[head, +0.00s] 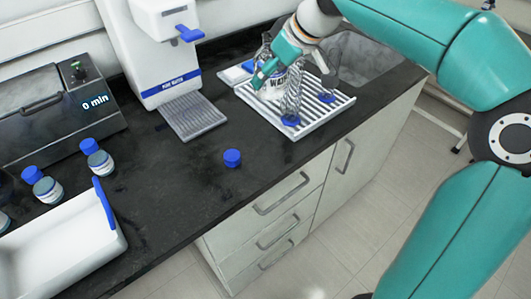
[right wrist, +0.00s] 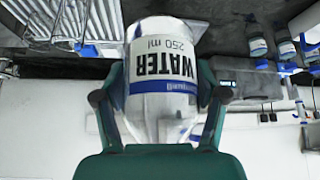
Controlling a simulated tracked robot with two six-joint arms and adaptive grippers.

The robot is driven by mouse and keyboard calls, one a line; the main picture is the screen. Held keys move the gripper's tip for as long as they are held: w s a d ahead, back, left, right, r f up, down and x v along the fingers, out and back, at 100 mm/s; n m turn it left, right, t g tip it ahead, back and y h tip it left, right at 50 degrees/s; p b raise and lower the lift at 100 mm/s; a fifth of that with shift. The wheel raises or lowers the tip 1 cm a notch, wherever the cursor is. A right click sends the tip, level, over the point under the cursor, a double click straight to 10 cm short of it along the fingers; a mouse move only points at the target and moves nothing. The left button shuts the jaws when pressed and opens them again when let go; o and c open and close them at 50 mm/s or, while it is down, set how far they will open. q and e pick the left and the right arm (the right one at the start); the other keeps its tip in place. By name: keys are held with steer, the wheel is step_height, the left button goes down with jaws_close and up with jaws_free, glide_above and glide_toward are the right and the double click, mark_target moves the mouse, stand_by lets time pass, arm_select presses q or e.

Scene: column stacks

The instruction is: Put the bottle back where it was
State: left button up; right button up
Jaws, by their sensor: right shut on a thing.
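My right gripper (head: 268,75) is at the white slatted rack (head: 335,104) on the black counter. In the right wrist view my right gripper (right wrist: 162,110) is shut on a clear bottle (right wrist: 150,36) with a white and blue label reading WATER 250 ml. The bottle looks upside down in that view. In the head view the gripper partly hides it, and I cannot tell whether it touches the rack. A loose blue cap (head: 232,158) lies on the counter in front of the water dispenser. My left gripper is not in view.
Clear glassware with a blue base (head: 291,119) stands on the rack beside the gripper. The white water dispenser (head: 165,60) is to the left. Several blue-capped bottles (head: 99,162) and a white tray (head: 62,245) occupy the counter's left. The counter's front middle is mostly clear.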

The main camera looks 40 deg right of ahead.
step_height(320, 180, down, 19)
steer(key=shift+f+b, duration=0.2)
steer(key=shift+b, duration=0.2)
steer(key=o, duration=1.5)
steer(key=shift+o, duration=0.2)
steer(key=shift+r, duration=0.15)
steer(key=b+v, duration=0.1)
steer(key=v, duration=1.1)
